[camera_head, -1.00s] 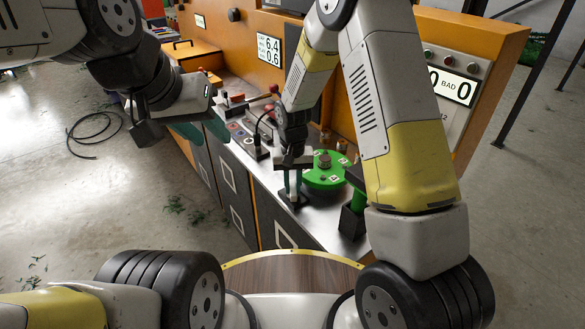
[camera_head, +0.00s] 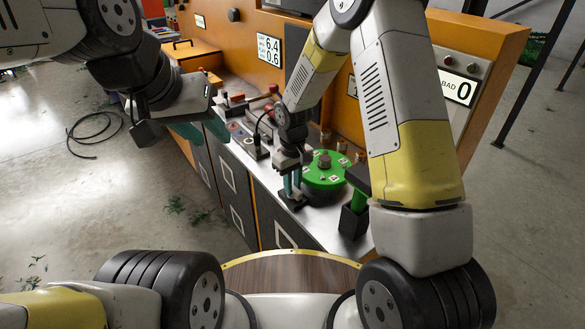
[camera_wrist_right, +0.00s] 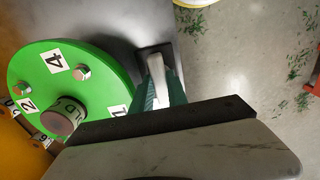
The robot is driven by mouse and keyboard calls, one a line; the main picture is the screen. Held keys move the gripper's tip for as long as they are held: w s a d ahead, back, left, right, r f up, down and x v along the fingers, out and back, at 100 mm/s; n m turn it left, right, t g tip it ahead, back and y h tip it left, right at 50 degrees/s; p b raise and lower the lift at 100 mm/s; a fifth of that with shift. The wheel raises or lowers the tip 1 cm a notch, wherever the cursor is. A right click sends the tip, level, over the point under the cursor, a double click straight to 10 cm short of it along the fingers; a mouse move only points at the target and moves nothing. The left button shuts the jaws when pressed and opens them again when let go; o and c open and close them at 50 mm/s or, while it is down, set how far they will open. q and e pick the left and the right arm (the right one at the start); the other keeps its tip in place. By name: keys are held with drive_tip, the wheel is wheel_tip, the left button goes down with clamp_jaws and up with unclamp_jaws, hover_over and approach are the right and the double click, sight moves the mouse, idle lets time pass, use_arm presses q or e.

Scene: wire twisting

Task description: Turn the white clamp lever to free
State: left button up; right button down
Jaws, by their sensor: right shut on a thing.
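The white clamp lever (camera_wrist_right: 157,76) stands on a small black base (camera_wrist_right: 147,51) beside the green disc in the right wrist view. My right gripper (camera_wrist_right: 161,92) is shut on the lever, with one teal finger on each side of it. In the head view my right gripper (camera_head: 291,186) points down at the bench's front edge, and its fingers hide the lever there. My left gripper (camera_head: 202,132) hangs at the left with its teal fingers apart and nothing between them.
A green numbered disc (camera_head: 318,181) with bolts lies right beside my right gripper. A green-handled tool stands in a black holder (camera_head: 352,222) nearer the front. Small devices (camera_head: 240,133) sit farther left along the bench. The orange back panel (camera_head: 250,43) rises behind.

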idle(0.3)
drive_tip(key=c, duration=1.3)
unclamp_jaws()
drive_tip(key=shift+r, duration=4.05)
drive_tip(key=shift+r, duration=0.15)
drive_tip(key=s+d+r+m+t+y, duration=0.1)
drive_tip(key=s+d+r+m, duration=0.1)
drive_tip(key=s+d+r, duration=0.35)
drive_tip(key=s+d+r+m+t, duration=0.1)
drive_tip(key=s+d+r+t, duration=0.1)
drive_tip(key=r, duration=0.6)
drive_tip(key=s+d+r+m+t+y, duration=0.1)
drive_tip(key=s+d+r+m, duration=0.1)
drive_tip(key=s+d+r, duration=0.3)
drive_tip(key=s+d+r+m+t, duration=0.1)
drive_tip(key=s+r+t, duration=0.1)
drive_tip(key=s+r, duration=0.2)
drive_tip(key=s, duration=0.3)
drive_tip(key=shift+s+d+r+m, duration=0.25)
drive_tip(key=shift+s+d+m, duration=0.1)
drive_tip(key=shift+d+m, duration=0.05)
